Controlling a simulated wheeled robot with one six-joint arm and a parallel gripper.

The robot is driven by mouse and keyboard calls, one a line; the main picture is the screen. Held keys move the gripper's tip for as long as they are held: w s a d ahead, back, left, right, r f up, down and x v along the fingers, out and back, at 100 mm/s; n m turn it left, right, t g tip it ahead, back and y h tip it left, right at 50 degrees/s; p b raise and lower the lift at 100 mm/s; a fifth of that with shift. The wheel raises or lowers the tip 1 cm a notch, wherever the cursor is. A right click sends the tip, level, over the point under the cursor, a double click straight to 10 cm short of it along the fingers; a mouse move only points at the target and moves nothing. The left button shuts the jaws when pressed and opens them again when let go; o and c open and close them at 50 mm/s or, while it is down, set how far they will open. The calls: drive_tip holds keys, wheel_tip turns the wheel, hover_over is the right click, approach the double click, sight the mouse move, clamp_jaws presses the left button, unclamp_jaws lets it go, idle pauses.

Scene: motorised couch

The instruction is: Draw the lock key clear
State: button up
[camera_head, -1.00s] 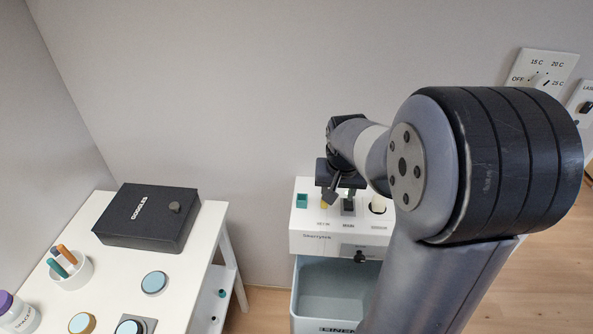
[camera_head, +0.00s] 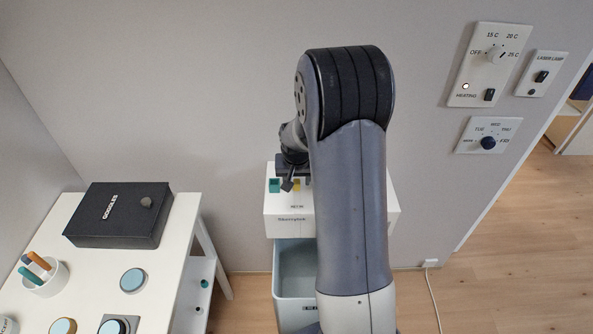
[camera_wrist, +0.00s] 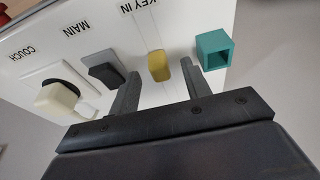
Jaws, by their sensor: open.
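The yellow lock key (camera_wrist: 158,66) stands at the "KEY IN" label on the white control box (camera_wrist: 150,22) in the wrist view. It also shows small in the head view (camera_head: 297,185). My gripper (camera_wrist: 160,88) is open, with one dark finger on each side of the key in the picture. The key shows in the gap between the fingers, and nothing is held. I cannot tell how deep the fingers are around it. In the head view, my gripper (camera_head: 288,184) is over the box top and my arm hides much of the box.
A teal square holder (camera_wrist: 213,49) is close right of the fingers. A black "MAIN" switch (camera_wrist: 103,72) and a white "COUCH" knob (camera_wrist: 60,99) are to the left. A pale bin (camera_head: 293,275) sits below the box. A white table (camera_head: 185,235) stands left, with a goggles case (camera_head: 118,214).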

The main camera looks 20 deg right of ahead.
drive_tip(key=shift+w+f, duration=0.1)
drive_tip(key=shift+f, duration=0.4)
drive_tip(key=shift+c, duration=0.5)
clamp_jaws()
